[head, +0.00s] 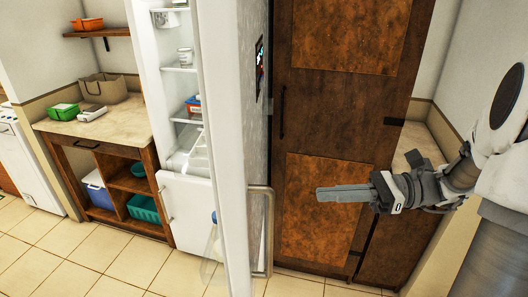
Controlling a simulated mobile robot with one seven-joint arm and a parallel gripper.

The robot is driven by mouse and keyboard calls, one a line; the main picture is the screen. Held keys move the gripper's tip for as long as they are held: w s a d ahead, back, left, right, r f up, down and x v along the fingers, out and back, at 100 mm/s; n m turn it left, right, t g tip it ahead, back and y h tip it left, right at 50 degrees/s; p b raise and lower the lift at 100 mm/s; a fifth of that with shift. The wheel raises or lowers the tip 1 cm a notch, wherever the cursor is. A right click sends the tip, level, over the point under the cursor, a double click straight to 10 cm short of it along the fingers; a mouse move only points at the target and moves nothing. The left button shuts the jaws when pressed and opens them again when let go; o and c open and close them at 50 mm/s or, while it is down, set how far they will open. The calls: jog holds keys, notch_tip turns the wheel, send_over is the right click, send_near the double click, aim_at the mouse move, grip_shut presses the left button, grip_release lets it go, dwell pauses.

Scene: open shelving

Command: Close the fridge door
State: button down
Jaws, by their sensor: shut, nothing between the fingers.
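The fridge (187,215) is white, with its upper compartment standing open and shelves of items showing. The fridge door (225,130) is swung open toward me, seen nearly edge-on in the middle of the head view. Its metal handle (268,230) is on the right face of the door, low down. My gripper (320,194) is shut and empty, pointing left, to the right of the handle and apart from it in the picture. The fridge's lower front panel is closed.
A tall brown wooden cabinet (345,110) stands behind my gripper. A wooden counter (120,122) with a basket (103,89) and a green container (64,111) is at the left. A wall shelf (97,33) hangs above. The tiled floor (110,265) is clear at the front left.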

aim_at(248, 181)
jog(key=shift+m+t, duration=0.5)
jog(key=w+a, duration=0.1)
jog(key=a, duration=0.3)
jog(key=w+a, duration=0.1)
jog(key=a, duration=0.3)
jog(key=w+a+r, duration=0.1)
jog(key=a, duration=0.3)
jog(key=shift+w+a, duration=0.2)
jog(key=shift+w, duration=0.1)
jog(key=shift+a, duration=0.1)
